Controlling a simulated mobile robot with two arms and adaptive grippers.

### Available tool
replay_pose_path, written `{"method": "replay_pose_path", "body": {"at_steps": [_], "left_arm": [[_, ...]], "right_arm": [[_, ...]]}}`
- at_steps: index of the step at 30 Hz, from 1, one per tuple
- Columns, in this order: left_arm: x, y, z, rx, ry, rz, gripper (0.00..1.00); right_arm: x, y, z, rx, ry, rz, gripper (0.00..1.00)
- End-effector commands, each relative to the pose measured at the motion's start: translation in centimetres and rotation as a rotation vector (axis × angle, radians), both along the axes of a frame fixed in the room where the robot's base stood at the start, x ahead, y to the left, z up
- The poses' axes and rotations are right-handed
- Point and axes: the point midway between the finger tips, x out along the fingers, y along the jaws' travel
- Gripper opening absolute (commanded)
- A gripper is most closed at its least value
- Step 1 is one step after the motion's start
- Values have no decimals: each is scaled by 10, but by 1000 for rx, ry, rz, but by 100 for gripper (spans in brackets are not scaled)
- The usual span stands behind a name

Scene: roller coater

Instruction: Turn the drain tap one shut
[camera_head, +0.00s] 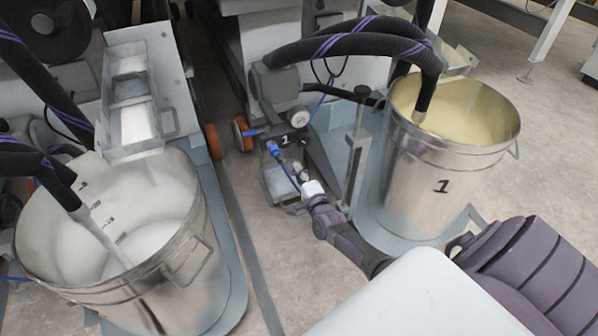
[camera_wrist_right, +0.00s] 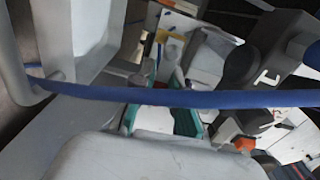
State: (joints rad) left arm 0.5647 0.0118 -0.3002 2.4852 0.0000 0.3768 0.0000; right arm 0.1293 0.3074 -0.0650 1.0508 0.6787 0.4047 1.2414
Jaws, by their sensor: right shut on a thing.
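Drain tap one (camera_head: 272,149), with blue parts, sits low on the machine beside a small label "1" (camera_head: 285,140). A thin blue line slants down from it towards my right gripper (camera_head: 299,172). My right gripper reaches up from the lower right and is shut at the tap; its fingers hide the exact contact and the lever's angle. In the right wrist view a blue hose (camera_wrist_right: 180,96) crosses close to the camera, and teal-edged parts show behind it. My left gripper is not in view.
A small clear container (camera_head: 279,186) stands below the tap. A steel bucket marked 1 (camera_head: 441,180) with yellow liquid stands right; another steel bucket (camera_head: 187,264) with white liquid stands left. A grey post (camera_head: 356,160) rises close to my right arm. Black hoses arch above.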

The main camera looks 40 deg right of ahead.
Motion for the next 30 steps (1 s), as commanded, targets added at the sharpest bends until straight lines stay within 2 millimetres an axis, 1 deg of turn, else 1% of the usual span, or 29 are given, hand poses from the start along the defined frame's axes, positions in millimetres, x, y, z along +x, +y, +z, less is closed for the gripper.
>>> {"method": "replay_pose_path", "body": {"at_steps": [7, 8, 12, 13, 23, 26, 29, 30], "left_arm": [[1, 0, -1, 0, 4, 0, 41], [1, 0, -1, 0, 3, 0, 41], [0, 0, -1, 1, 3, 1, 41], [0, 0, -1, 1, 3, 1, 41], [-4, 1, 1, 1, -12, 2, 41], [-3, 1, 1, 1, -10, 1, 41], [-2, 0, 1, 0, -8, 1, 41], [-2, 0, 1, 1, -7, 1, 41]], "right_arm": [[0, 0, 0, -3, 1, 0, 0], [0, 0, 0, -3, 1, 1, 16], [0, 0, 0, -2, 0, 1, 39], [0, 0, 0, -2, 0, 1, 41], [-3, 1, 0, 0, 0, 1, 41], [-12, 4, -1, 1, 1, 2, 41], [-29, 7, -1, 0, 2, 1, 41], [-38, 10, -2, 2, 3, 1, 41]]}}
